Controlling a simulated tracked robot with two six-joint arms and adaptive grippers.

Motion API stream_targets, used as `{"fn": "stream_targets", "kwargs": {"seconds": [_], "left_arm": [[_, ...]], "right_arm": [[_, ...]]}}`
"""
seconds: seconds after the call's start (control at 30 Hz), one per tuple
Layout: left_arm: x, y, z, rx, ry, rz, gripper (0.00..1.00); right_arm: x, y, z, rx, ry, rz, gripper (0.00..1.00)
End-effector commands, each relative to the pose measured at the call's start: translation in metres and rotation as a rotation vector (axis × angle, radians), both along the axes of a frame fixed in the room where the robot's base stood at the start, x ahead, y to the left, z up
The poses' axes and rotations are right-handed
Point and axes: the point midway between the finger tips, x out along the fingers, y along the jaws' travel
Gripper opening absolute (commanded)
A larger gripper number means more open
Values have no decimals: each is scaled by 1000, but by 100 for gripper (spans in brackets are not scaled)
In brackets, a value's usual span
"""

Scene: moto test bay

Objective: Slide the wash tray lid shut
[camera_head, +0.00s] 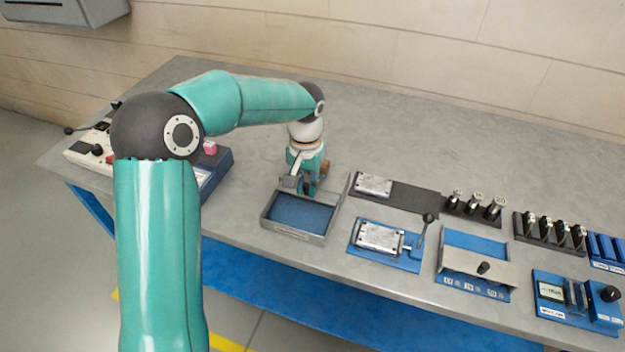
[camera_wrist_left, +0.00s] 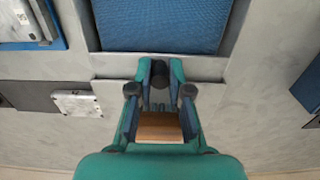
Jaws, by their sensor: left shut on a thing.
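The wash tray (camera_head: 293,235) is a grey, open-topped box with a blue inside, near the front of the bench. It also shows at the top of the left wrist view (camera_wrist_left: 93,40), its blue inside uncovered. The lid (camera_wrist_left: 108,92) is a flat grey plate lying on the far side of the tray. My left gripper (camera_head: 307,186) is at the tray's far edge, pointing down. In the left wrist view its fingers (camera_wrist_left: 160,85) are shut on the lid's dark knob (camera_wrist_left: 160,68). The arm and gripper hide most of the lid in the head view. My right gripper is not seen.
Right of the tray are a metal block on a dark mat (camera_head: 412,196), a blue clamp fixture (camera_head: 360,255) with an upright lever, and a blue fixture with a grey plate (camera_head: 470,265). A control box (camera_head: 95,150) stands left. The bench behind is clear.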

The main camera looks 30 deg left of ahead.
Motion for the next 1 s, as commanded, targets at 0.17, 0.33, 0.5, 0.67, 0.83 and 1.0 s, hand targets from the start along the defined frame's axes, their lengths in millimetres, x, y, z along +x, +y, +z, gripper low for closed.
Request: {"fn": "stream_targets", "kwargs": {"seconds": [0.17, 0.33, 0.5, 0.67, 0.83, 1.0], "left_arm": [[-9, -3, -1, 0, -1, -1, 0], [-21, -5, -1, -1, -1, -1, 0], [-33, -8, -1, -1, -2, 1, 0], [-44, -10, -1, -1, -2, 0, 0], [-56, -13, -1, -1, -1, 0, 0], [-67, -16, 0, -1, -1, 1, 0]], "right_arm": [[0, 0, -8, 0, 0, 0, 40], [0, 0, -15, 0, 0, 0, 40], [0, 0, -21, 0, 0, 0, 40], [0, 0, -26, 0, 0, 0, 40], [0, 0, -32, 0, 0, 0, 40], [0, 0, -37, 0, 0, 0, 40]]}}
